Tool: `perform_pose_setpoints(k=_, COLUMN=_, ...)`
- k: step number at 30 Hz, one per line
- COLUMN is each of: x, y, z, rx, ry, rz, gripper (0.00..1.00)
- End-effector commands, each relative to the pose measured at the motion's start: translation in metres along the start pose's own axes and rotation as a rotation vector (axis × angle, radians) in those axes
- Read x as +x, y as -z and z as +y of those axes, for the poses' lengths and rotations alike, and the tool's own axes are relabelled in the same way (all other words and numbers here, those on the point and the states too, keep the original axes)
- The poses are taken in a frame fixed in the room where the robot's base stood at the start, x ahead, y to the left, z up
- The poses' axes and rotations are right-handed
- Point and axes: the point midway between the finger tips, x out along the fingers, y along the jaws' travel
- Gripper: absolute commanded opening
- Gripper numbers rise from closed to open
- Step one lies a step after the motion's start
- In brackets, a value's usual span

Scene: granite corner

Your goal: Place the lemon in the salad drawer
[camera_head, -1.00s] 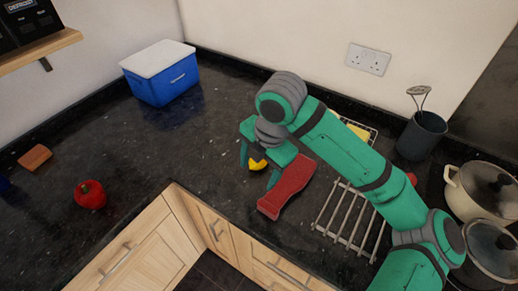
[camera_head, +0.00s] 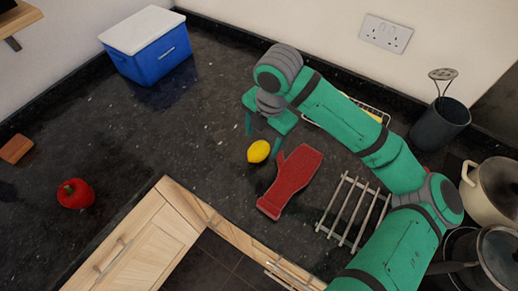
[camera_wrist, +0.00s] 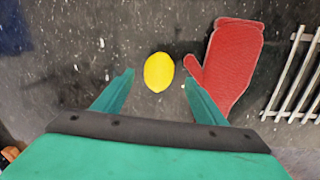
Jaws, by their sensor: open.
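The yellow lemon (camera_head: 259,151) lies on the dark granite counter, left of a red oven mitt (camera_head: 291,181). My gripper (camera_head: 264,132) is open and empty, above the counter just behind the lemon in the head view. In the wrist view, the lemon (camera_wrist: 159,72) appears between the tips of my open gripper (camera_wrist: 158,79), with the mitt (camera_wrist: 232,62) close on its right. The fingers do not appear to touch the lemon. I cannot identify a salad drawer in either view.
A blue box (camera_head: 155,62) with a white lid stands at the back left. A red pepper (camera_head: 75,194) and a brown block (camera_head: 16,149) lie left. A metal rack (camera_head: 352,210), utensil pot (camera_head: 440,125) and pans stand right.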

Motion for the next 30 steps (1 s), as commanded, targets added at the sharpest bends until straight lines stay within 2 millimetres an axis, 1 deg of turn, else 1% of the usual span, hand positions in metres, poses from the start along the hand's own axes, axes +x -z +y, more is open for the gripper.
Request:
perform_pose_setpoints(k=5, x=0.011, y=0.001, z=0.0, rx=0.0, ry=0.0, rz=0.001, gripper=0.65)
perform_pose_setpoints(k=12, x=0.044, y=0.002, z=0.001, rx=0.0, ry=0.001, rz=0.001, gripper=0.65)
perform_pose_setpoints(k=15, x=0.054, y=0.002, z=0.0, rx=0.001, ry=0.002, rz=0.002, gripper=0.65)
perform_pose_setpoints(k=18, x=0.057, y=0.002, z=0.001, rx=0.002, ry=0.001, rz=0.002, gripper=0.65)
perform_pose_setpoints(k=23, x=0.057, y=0.002, z=0.001, rx=0.0, ry=0.0, rz=0.001, gripper=0.65)
perform_pose_setpoints(k=24, x=0.057, y=0.002, z=0.001, rx=-0.001, ry=0.0, rz=0.001, gripper=0.63)
perform_pose_setpoints(k=26, x=0.056, y=0.002, z=0.001, rx=0.0, ry=0.0, rz=0.001, gripper=0.48)
perform_pose_setpoints(k=27, x=0.056, y=0.002, z=0.001, rx=0.0, ry=0.0, rz=0.001, gripper=0.39)
perform_pose_setpoints(k=30, x=0.056, y=0.001, z=0.0, rx=0.002, ry=0.0, rz=0.0, gripper=0.19)
